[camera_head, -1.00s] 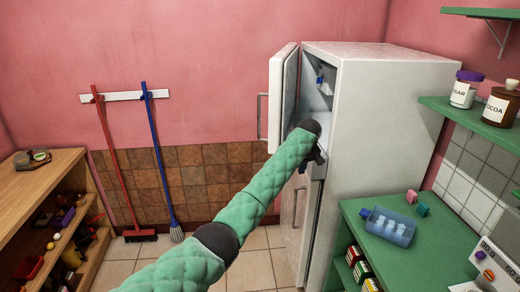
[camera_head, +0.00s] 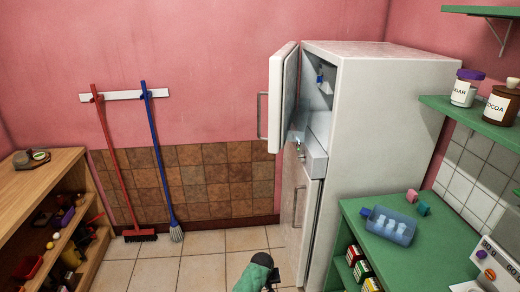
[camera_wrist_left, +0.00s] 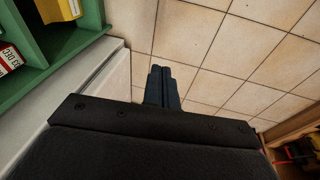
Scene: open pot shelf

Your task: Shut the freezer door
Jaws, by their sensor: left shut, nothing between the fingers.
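The white fridge-freezer (camera_head: 390,150) stands against the pink wall. Its upper freezer door (camera_head: 283,98) is swung open to the left, with its handle on the outer face. Inside the opening a pale drawer or box (camera_head: 313,158) shows at the bottom. The lower door (camera_head: 299,205) looks shut. My left gripper (camera_head: 274,279) is low at the bottom edge of the head view, below and in front of the fridge, clear of the freezer door. In the left wrist view its fingers (camera_wrist_left: 163,88) are together and empty above the floor. My right gripper is out of view.
A green counter (camera_head: 365,245) with a blue tub (camera_head: 389,226) stands right of the fridge. A wooden shelf (camera_head: 50,185) is at the left. A red broom (camera_head: 122,165) and blue mop (camera_head: 160,160) hang behind. Tiled floor (camera_head: 210,270) lies clear between.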

